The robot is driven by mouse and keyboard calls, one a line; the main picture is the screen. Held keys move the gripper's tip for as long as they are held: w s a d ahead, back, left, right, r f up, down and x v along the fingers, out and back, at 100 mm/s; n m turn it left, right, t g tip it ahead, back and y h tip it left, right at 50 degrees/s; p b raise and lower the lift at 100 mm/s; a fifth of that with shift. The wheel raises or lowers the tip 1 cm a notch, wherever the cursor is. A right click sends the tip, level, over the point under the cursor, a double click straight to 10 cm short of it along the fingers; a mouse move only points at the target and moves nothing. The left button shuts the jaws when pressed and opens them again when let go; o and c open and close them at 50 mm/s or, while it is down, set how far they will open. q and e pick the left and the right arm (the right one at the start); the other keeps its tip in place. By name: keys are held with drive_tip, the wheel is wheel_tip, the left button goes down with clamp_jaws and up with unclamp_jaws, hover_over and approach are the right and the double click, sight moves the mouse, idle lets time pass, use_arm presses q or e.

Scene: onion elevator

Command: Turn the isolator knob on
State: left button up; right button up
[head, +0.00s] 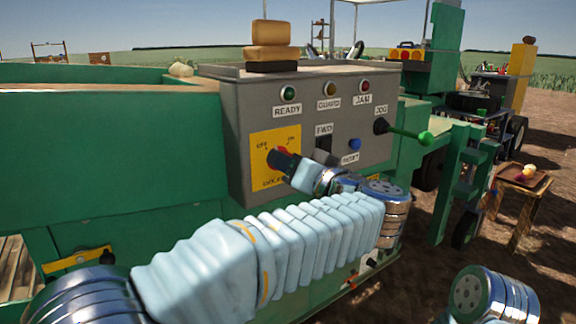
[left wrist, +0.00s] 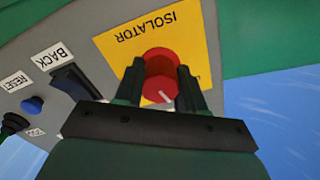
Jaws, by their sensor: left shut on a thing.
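The isolator knob is a red round knob (left wrist: 161,72) on a yellow plate (left wrist: 190,35) marked ISOLATOR in the left wrist view. A pale mark shows on its near edge. In the head view the yellow plate (head: 262,143) is at the left of the grey control panel, and a bit of red knob shows by the fingers. My left gripper (left wrist: 158,90) is shut on the knob, with one dark finger on each side of it. In the head view my left gripper (head: 279,160) reaches in and covers most of the knob. My right gripper is not in view.
The grey panel (head: 236,125) also carries a FWD/BACK switch (head: 323,143), a blue RESET button (head: 355,144) and a green-tipped JOG lever (head: 424,137). Lamps marked READY, GUARD and JAM sit above. Tan blocks (head: 272,40) stand on top. A small table (head: 522,185) stands right.

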use_arm(q)
drive_tip(key=m, duration=0.3)
drive_tip(key=m+p, duration=0.1)
drive_tip(key=m, duration=0.1)
drive_tip(key=shift+m, duration=0.3)
drive_tip(key=m+p, duration=0.2)
drive_tip(key=m, duration=0.1)
drive_tip(key=shift+r, duration=0.1)
drive_tip(key=shift+m+p, duration=0.8)
drive_tip(key=shift+m, duration=0.9)
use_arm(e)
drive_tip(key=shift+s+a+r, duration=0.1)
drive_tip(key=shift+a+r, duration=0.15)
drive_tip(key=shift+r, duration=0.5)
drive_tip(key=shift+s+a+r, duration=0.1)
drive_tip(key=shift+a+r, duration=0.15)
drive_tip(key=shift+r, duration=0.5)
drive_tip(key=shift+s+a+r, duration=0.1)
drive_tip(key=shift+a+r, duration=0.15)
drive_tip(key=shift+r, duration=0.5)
use_arm(q)
drive_tip(key=o, duration=1)
drive_tip(key=shift+o, duration=0.2)
